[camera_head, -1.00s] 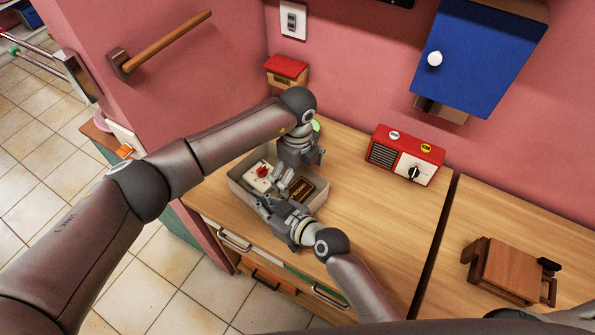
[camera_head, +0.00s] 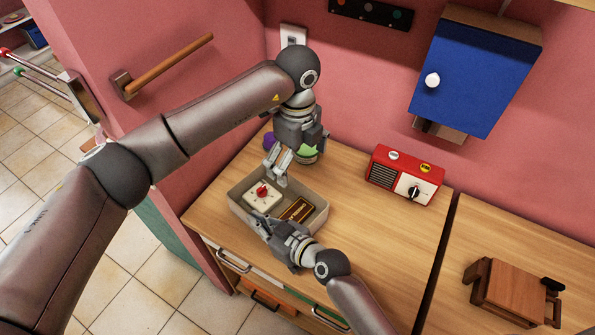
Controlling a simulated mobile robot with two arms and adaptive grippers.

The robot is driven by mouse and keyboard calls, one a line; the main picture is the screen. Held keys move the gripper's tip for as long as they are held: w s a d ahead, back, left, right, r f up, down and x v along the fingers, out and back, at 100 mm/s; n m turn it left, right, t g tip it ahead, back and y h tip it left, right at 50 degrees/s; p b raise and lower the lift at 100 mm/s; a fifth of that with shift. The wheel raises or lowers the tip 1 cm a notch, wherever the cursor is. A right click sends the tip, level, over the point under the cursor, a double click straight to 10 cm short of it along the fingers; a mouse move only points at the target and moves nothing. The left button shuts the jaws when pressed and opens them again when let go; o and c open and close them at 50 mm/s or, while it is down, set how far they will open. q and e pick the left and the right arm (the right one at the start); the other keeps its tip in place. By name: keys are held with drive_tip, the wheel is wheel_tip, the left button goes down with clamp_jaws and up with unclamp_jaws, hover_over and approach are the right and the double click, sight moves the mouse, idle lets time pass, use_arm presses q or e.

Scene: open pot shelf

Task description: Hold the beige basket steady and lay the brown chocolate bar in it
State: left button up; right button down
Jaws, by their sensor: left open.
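The beige basket (camera_head: 318,222) stands on the wooden counter near its front left edge. The brown chocolate bar (camera_head: 297,209) lies inside it, on the right side. My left gripper (camera_head: 278,172) is open and empty, above the basket's back wall and apart from the bar. My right gripper (camera_head: 258,222) is at the basket's front wall, its fingers shut on the rim; the gripper body hides part of that wall.
A white timer with a red knob (camera_head: 262,195) lies in the basket, left of the bar. Behind my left gripper are a green-topped item (camera_head: 307,153) and a purple item (camera_head: 269,141). A red radio (camera_head: 404,175) stands to the right. The counter between is clear.

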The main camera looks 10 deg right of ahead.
use_arm(q)
drive_tip(key=shift+r, duration=0.35)
use_arm(e)
drive_tip(key=c, duration=1.6)
unclamp_jaws()
drive_tip(key=shift+o, duration=0.2)
drive_tip(key=shift+s, duration=0.1)
